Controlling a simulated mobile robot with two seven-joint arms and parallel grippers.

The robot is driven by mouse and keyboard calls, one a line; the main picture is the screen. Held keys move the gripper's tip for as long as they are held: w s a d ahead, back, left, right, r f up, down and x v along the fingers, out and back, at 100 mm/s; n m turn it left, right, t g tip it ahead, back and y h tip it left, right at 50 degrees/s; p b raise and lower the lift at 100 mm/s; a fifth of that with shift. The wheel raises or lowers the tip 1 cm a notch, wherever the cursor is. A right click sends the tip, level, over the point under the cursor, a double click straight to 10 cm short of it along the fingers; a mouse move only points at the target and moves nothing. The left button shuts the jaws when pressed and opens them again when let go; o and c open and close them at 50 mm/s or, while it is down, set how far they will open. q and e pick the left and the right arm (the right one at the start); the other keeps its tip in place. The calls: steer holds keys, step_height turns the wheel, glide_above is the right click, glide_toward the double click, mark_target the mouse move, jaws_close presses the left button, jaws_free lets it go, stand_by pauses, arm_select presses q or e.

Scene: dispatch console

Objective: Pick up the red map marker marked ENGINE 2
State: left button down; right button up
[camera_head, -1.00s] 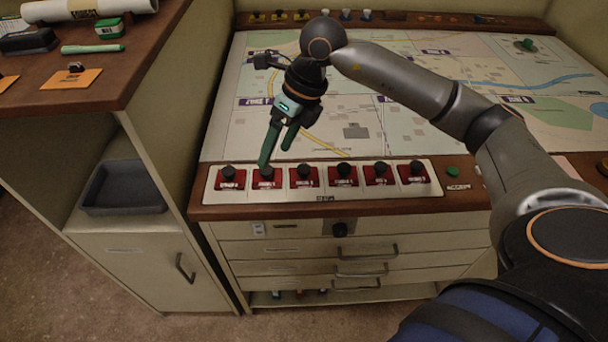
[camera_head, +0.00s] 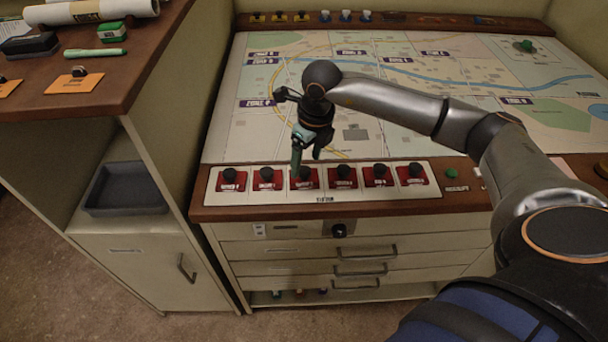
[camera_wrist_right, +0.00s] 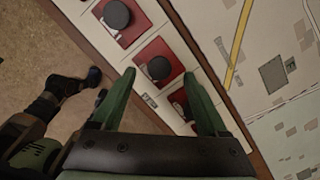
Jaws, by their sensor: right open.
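Several red map markers with black round knobs stand in a row on a white strip (camera_head: 437,190) along the map table's front edge. Their printed labels are too small and blurred to read, so I cannot tell which one is ENGINE 2. My right gripper (camera_head: 307,164) points down, open, above the third marker from the left (camera_head: 306,183). In the right wrist view, the green fingers of the gripper (camera_wrist_right: 158,78) are apart, with one marker's black knob (camera_wrist_right: 159,68) showing between their tips. Another marker (camera_wrist_right: 180,100) is partly hidden by a finger. My left gripper is out of view.
Neighbouring markers (camera_head: 266,182) (camera_head: 343,180) stand close on both sides. The map (camera_head: 450,110) lies flat behind the row. A wooden-topped cabinet (camera_head: 150,60) rises at left, with a grey tray (camera_head: 125,207) on its lower shelf. Drawers (camera_head: 280,250) are below.

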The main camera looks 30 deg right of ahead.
mark_target(304, 175)
steer(key=shift+w+a+f, duration=0.1)
steer(key=shift+w+f, duration=0.05)
steer(key=shift+f, duration=0.55)
steer(key=shift+w+f, duration=0.1)
steer(key=shift+f, duration=0.55)
jaws_close()
